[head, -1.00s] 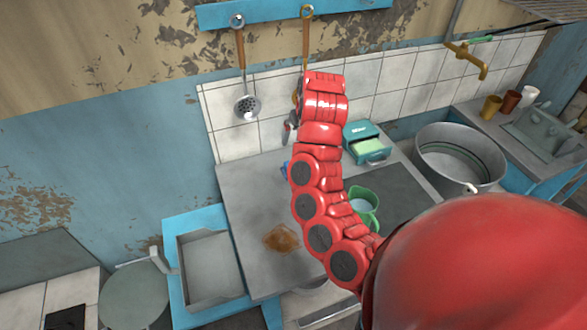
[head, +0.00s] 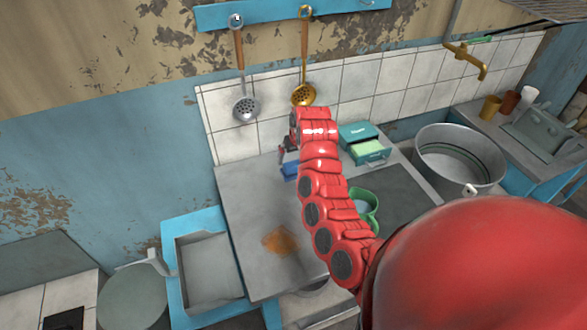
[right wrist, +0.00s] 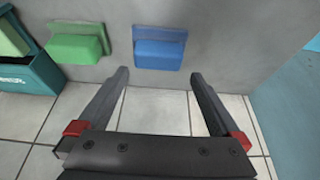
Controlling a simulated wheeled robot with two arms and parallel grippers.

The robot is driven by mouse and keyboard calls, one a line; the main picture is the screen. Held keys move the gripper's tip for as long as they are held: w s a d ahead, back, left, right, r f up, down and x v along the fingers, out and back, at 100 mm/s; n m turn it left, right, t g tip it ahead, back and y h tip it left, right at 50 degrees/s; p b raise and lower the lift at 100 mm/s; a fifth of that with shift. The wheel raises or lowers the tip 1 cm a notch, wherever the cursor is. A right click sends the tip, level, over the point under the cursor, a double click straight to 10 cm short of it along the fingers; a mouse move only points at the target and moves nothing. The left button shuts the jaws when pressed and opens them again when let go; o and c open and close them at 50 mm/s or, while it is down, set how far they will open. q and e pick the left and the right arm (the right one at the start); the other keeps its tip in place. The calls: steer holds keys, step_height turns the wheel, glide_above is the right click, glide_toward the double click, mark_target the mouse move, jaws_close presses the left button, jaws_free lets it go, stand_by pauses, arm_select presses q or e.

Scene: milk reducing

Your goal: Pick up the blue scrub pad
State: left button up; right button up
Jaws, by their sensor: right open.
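The blue scrub pad (head: 290,171) lies on the grey counter, partly hidden by my right arm in the head view. In the right wrist view the blue pad (right wrist: 160,48) lies just beyond the fingertips, between the lines of the two fingers. My right gripper (right wrist: 160,77) is open and empty, apart from the pad. In the head view the right gripper (head: 286,147) shows small and dark, above the pad near the tiled wall. My left gripper is not in view.
A green pad (right wrist: 78,45) lies beside the blue one. A teal box (head: 362,133) with a light green block stands on the counter to the right. A green mug (head: 371,220) and a metal pot (head: 460,190) are further right. A brown stain (head: 281,241) marks the counter.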

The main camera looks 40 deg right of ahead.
mark_target(294, 163)
steer(key=shift+d+f, duration=0.15)
steer(key=shift+f, duration=0.2)
steer(key=p+x, duration=0.1)
steer(key=x, duration=0.2)
steer(key=shift+s+p, duration=0.2)
steer(key=shift+p, duration=0.1)
steer(key=shift+w+f, duration=0.2)
steer(key=shift+f, duration=0.5)
steer(key=shift+c, duration=0.2)
steer(key=c, duration=1)
steer(key=shift+c, duration=0.2)
steer(key=shift+r, duration=0.1)
